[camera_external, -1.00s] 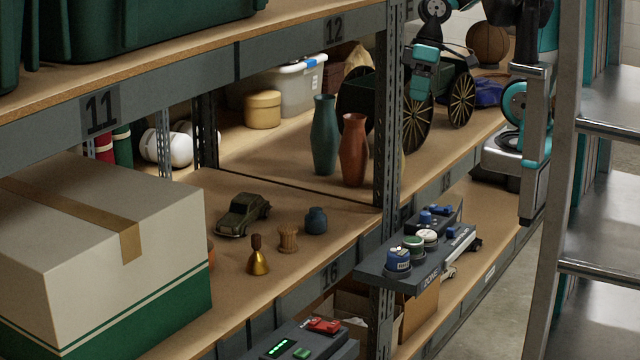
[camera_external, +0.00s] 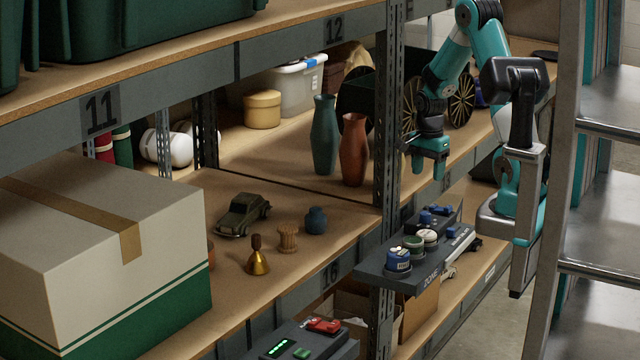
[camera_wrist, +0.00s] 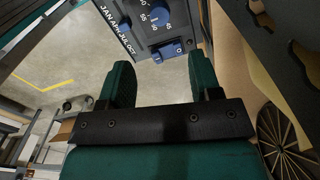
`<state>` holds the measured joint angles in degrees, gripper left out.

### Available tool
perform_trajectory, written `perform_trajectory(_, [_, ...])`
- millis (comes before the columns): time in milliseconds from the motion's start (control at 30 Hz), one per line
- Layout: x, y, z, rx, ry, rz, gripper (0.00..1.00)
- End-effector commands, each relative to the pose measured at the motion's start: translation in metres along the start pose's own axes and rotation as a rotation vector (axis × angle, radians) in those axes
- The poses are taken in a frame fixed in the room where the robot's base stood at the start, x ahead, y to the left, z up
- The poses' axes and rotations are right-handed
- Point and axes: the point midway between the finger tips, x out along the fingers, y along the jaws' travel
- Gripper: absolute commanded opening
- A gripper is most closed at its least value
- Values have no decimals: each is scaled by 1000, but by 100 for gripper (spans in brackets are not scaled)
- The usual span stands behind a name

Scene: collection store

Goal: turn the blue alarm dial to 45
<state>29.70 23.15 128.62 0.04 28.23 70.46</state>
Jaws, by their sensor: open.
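A dark control panel (camera_external: 375,264) juts from the shelf edge in the external view, bearing several blue, green and white dials. In the wrist view the panel (camera_wrist: 180,12) is at the top, with printed month letters and numbers. A blue dial (camera_wrist: 156,16) there has numbers around it; the exact value it points to is unclear. Another blue knob (camera_wrist: 167,51) sits just below it. I cannot tell for certain which is the alarm dial. My gripper (camera_external: 428,168) is open and empty, above the panel and apart from it. Its two fingers (camera_wrist: 160,75) show in the wrist view.
A metal shelf post (camera_external: 389,120) stands close left of my gripper. Red-brown (camera_external: 354,150) and green (camera_external: 324,135) vases and a wheeled cart (camera_external: 460,98) stand on the shelf behind. A ladder (camera_external: 560,200) is at the right. Open floor shows in the wrist view.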

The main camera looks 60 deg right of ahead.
Motion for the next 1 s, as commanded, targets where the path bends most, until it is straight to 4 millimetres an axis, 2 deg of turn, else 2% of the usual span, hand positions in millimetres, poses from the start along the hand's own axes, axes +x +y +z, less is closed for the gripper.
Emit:
perform_trajectory(33, [16, 1, 1, -1, -2, 6, 58])
perform_trajectory(200, [55, 1, 1, -2, -3, 6, 58])
perform_trajectory(400, [93, 1, 1, -3, -2, 4, 58])
perform_trajectory(500, [105, 0, 1, -3, -2, 3, 58])
perform_trajectory(700, [116, 0, 1, -3, -1, 1, 58])
perform_trajectory(967, [116, 0, 1, -3, -1, 0, 58])
perform_trajectory(1000, [116, 0, 1, -3, -1, 0, 49])
